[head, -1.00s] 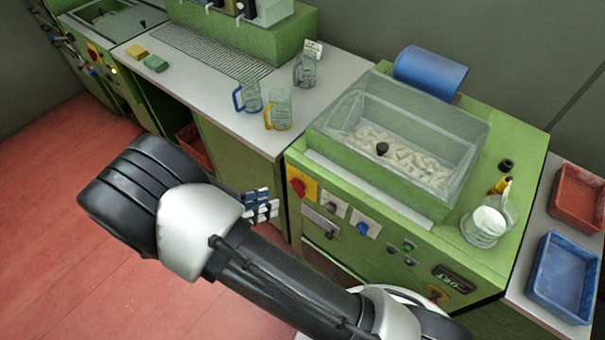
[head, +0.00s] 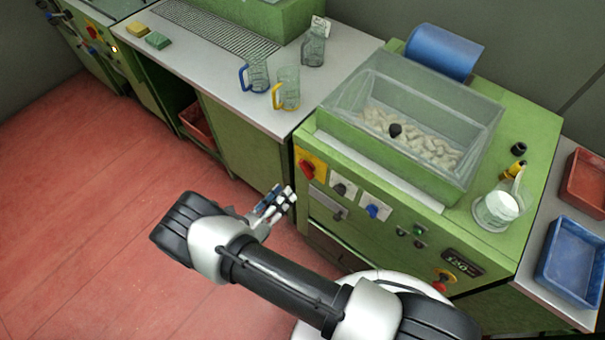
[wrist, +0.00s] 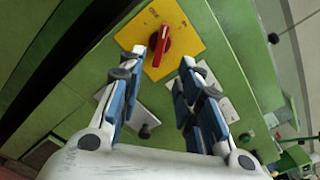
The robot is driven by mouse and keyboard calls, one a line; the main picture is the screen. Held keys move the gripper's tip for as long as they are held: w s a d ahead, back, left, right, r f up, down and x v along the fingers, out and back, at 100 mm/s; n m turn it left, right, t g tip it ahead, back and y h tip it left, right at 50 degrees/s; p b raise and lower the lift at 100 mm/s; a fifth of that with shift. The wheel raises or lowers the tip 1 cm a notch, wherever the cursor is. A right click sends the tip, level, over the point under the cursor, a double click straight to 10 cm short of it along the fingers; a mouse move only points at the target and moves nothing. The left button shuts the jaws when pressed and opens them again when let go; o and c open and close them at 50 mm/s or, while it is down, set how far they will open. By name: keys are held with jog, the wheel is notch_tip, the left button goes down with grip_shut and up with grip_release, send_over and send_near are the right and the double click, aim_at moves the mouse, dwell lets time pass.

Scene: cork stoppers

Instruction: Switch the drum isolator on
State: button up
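The drum isolator appears to be the red rotary knob (head: 307,169) on a yellow plate at the upper left of the green machine's front panel. In the wrist view the red knob (wrist: 160,44) lies just beyond my fingertips, roughly centred between them, with its grip bar nearly upright in that picture. My gripper (head: 281,196) is in front of the panel, left of and below the knob in the head view. In the wrist view my gripper (wrist: 161,66) is open and empty, its fingers apart and not visibly touching the knob.
A black knob (head: 342,188), a blue knob (head: 373,211) and small buttons sit right of the isolator. A clear-lidded hopper (head: 420,120) tops the machine. Glass jugs (head: 287,90) stand on the counter at left. The red floor before the panel is clear.

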aim_at(304, 173)
jog(key=x, duration=1)
jog(key=shift+b, duration=0.4)
grip_shut()
